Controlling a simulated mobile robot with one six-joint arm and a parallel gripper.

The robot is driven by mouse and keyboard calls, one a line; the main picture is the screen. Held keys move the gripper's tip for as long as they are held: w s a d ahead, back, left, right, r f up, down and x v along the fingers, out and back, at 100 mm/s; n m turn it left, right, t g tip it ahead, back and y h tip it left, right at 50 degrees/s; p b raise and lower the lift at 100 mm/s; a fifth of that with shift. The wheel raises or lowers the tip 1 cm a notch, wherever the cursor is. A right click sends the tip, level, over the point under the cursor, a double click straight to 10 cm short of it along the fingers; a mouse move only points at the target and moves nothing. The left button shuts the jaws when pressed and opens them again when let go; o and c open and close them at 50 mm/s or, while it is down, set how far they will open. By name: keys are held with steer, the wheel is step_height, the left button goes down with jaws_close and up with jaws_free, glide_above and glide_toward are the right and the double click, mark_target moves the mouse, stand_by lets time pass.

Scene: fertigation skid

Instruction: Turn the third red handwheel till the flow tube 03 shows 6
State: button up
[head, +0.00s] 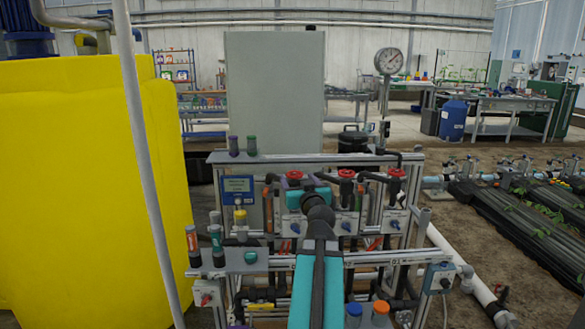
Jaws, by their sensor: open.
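Three red handwheels sit in a row along the skid's upper part: a left one (295,174), a middle one (346,173) and a right one (397,172), the third from the left. My arm reaches in from the bottom centre, with its teal and dark wrist in front of the left and middle wheels. My gripper (308,184) is at its far end, open, mostly hidden by the wrist, close to the left wheel. I cannot tell whether it touches anything. The right wheel is clear of my arm. Flow tube 03 and its reading cannot be made out.
A yellow tank (95,190) and a slanting grey pole (145,170) stand at left. Skid rails, pipes and white boxes surround the wheels. Blue- and orange-capped bottles (354,312) stand at the front. A dial gauge (388,61) rises behind.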

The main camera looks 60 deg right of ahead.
mark_target(293, 171)
steer(key=p, duration=0.2)
steer(key=shift+d+p, duration=0.15)
steer(key=shift+p, duration=0.15)
steer(key=shift+p+x, duration=1.05)
steer(key=shift+x, duration=3.15)
steer(key=shift+f, duration=0.15)
steer(key=c, duration=1)
steer(key=shift+c, duration=0.2)
